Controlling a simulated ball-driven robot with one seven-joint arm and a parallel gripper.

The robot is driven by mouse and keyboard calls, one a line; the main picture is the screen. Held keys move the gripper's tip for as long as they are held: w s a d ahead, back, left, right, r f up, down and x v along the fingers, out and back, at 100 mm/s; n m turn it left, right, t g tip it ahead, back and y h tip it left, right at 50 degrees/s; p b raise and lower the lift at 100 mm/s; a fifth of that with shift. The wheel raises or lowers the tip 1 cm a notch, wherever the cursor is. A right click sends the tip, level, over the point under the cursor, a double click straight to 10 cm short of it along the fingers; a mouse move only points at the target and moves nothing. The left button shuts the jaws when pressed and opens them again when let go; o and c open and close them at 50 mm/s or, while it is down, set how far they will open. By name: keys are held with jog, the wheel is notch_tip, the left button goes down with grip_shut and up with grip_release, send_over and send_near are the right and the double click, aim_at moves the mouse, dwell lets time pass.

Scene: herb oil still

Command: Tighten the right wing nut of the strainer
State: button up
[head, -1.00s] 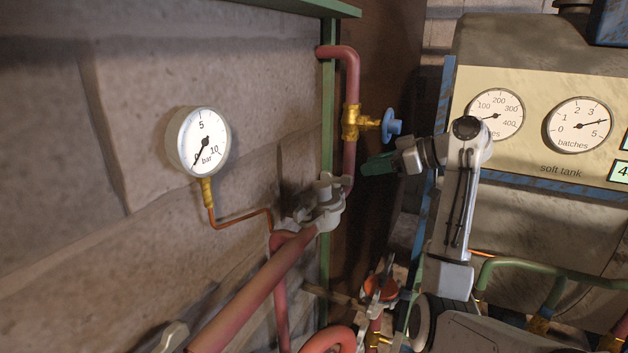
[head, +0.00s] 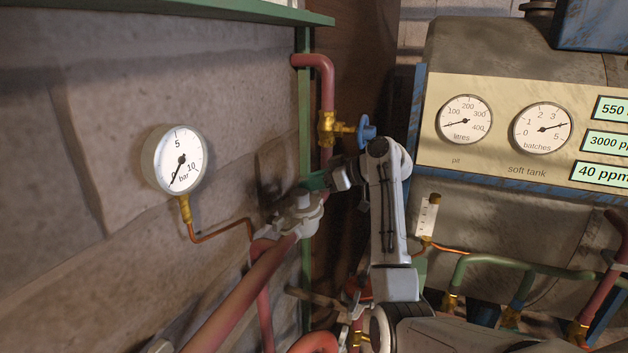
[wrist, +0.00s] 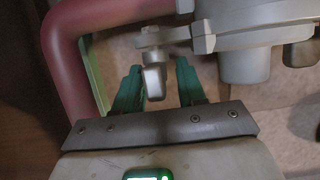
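The pale grey strainer (head: 298,222) sits on the red pipe in the head view. In the wrist view its round body (wrist: 245,40) fills the upper right. A pale wing nut (wrist: 153,82) sticks out from its side, between the green fingers. My gripper (wrist: 159,66) is open, with one finger on each side of the wing nut and a visible gap on the right. I cannot tell whether the left finger touches it. In the head view my gripper (head: 312,182) is at the strainer's upper right and hides part of it.
A red pipe (wrist: 68,55) bends close to the left of my gripper. A brass valve with a blue handle (head: 366,131) is just above my arm. A pressure gauge (head: 176,160) is on the wall at left. The tank panel (head: 490,155) is at right.

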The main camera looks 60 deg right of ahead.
jog(key=shift+c, duration=0.2)
grip_shut()
jog(key=shift+a+m+h, duration=0.1)
jog(key=shift+m+h, duration=0.2)
jog(key=shift+h, duration=0.1)
jog(key=m+h, duration=0.2)
jog(key=shift+h, duration=0.4)
jog(key=shift+m+g+h+p, duration=0.45)
jog(key=shift+m+g+h, duration=0.05)
jog(key=shift+m+h, duration=1.1)
jog(key=shift+o, duration=0.2)
grip_release()
